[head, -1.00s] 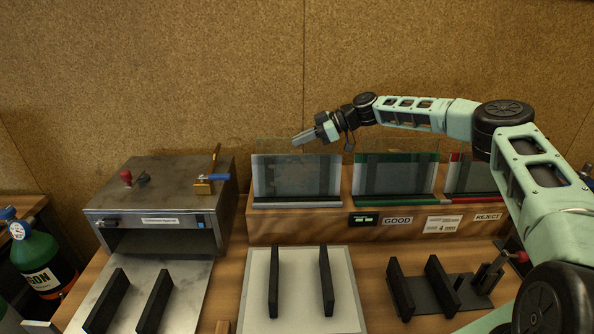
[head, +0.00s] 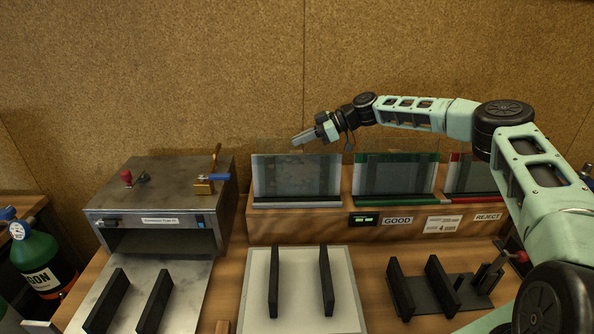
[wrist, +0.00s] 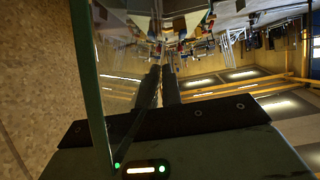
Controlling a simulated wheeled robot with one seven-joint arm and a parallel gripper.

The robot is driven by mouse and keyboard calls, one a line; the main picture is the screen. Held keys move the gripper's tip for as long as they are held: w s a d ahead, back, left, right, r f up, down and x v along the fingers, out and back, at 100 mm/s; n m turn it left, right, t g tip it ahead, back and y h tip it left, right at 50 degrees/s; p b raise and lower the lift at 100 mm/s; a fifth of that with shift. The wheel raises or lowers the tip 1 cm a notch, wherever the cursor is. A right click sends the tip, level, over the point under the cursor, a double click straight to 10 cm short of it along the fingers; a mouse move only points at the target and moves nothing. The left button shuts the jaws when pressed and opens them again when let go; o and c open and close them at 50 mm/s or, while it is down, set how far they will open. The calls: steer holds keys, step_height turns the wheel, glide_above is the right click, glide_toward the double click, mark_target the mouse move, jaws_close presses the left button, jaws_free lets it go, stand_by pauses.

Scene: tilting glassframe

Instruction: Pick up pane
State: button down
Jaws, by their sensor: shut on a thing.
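A clear glass pane (head: 278,146) stands upright in the leftmost slot of the wooden rack (head: 300,229), in front of the cork wall. Its faint top edge rises above the white-edged slot. My gripper (head: 298,138) reaches in from the right and is shut on the pane near its top edge. In the wrist view, a long green glass edge of the pane (wrist: 91,80) runs down the left, and my gripper's dark fingers (wrist: 162,78) lie close together; the contact itself is hard to make out through reflections.
A green slot (head: 397,177) marked GOOD and a red REJECT slot (head: 470,178) are to the right. A metal oven box (head: 160,205) stands left. In front are a white plate (head: 299,285) with two black bars and a dark fixture (head: 455,285).

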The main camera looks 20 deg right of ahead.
steer(key=shift+w+d+r, duration=0.15)
steer(key=shift+r, duration=0.1)
step_height(320, 180, up, 9)
steer(key=b, duration=0.5)
steer(key=shift+r, duration=0.4)
